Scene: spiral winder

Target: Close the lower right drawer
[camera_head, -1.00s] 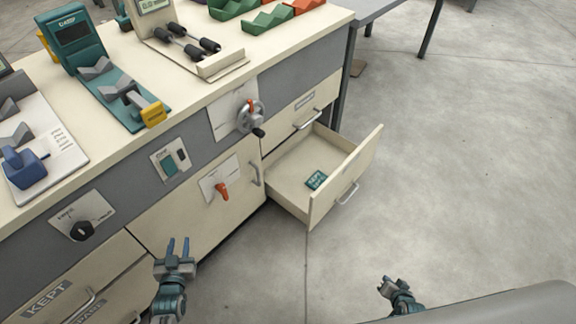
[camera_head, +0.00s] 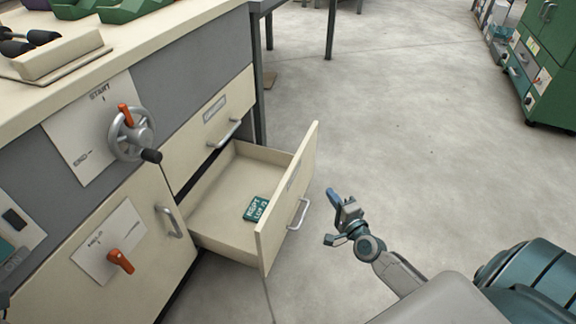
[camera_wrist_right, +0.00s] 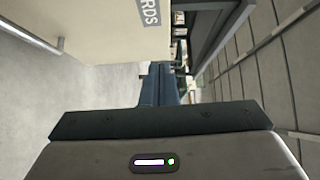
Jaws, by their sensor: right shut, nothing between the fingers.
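The lower right drawer (camera_head: 222,207) of the cream cabinet is pulled well out. A small teal labelled card or box (camera_head: 257,208) lies inside it. The drawer front (camera_head: 291,199) has a metal handle (camera_head: 298,214). My right gripper (camera_head: 333,195) is shut and empty, in the open air to the right of the drawer front, apart from it. In the right wrist view, its blue fingers (camera_wrist_right: 159,84) are together, and a cream panel with a label ending "RDS" (camera_wrist_right: 151,12) shows at the top. My left gripper is out of view.
Above the open drawer is a shut drawer (camera_head: 210,117). A grey handwheel (camera_head: 131,134) and an orange lever (camera_head: 120,261) are on the cabinet face. A green cabinet (camera_head: 550,70) stands far right. The floor (camera_head: 400,130) between is clear.

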